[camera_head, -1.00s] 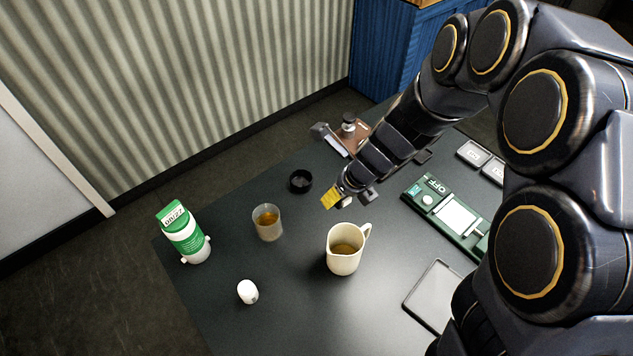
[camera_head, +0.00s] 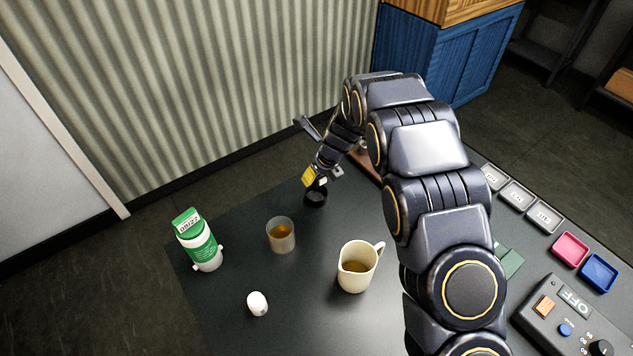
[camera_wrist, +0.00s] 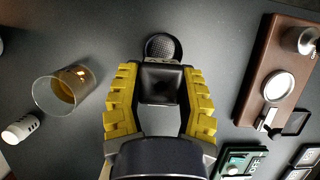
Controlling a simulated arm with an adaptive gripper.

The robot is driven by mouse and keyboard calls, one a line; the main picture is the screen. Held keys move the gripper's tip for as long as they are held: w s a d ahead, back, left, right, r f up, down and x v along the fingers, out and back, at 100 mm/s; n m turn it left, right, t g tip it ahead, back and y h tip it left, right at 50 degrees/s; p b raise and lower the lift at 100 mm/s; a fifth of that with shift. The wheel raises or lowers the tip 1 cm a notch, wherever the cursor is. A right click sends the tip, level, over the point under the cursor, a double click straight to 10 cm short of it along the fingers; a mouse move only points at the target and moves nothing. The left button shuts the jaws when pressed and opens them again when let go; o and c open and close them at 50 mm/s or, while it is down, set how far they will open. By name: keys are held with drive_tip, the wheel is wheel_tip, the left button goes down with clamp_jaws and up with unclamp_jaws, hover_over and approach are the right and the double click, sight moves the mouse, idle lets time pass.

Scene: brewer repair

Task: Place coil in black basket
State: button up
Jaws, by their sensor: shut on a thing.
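The black basket (camera_head: 317,197) is a small round black cup on the dark table, near its far edge. In the wrist view its mesh bottom (camera_wrist: 162,46) shows just beyond my fingertips. My gripper (camera_head: 312,180) has yellow ribbed fingers and is right over the basket in the head view. In the wrist view, my gripper (camera_wrist: 161,82) is shut on a dark, block-like piece (camera_wrist: 160,84) that fits as the coil; no windings show. The piece covers the basket's near side, and I cannot tell whether it is inside the rim or above it.
A glass of amber liquid (camera_head: 281,235) and a cream jug (camera_head: 356,267) stand near the basket. A green-and-white carton (camera_head: 198,240) and a small white piece (camera_head: 257,304) are on the left. A brown board with metal parts (camera_wrist: 270,70) lies right of the basket.

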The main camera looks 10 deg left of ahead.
drive_tip(key=shift+w+a+f, duration=0.15)
drive_tip(key=shift+w+f, duration=0.35)
drive_tip(key=shift+w, duration=0.05)
drive_tip(key=shift+w+a+f, duration=0.1)
drive_tip(key=shift+w+f, duration=0.05)
drive_tip(key=shift+f, duration=1.65)
drive_tip(key=shift+f, duration=0.1)
drive_tip(key=shift+f, duration=0.5)
drive_tip(key=o, duration=1)
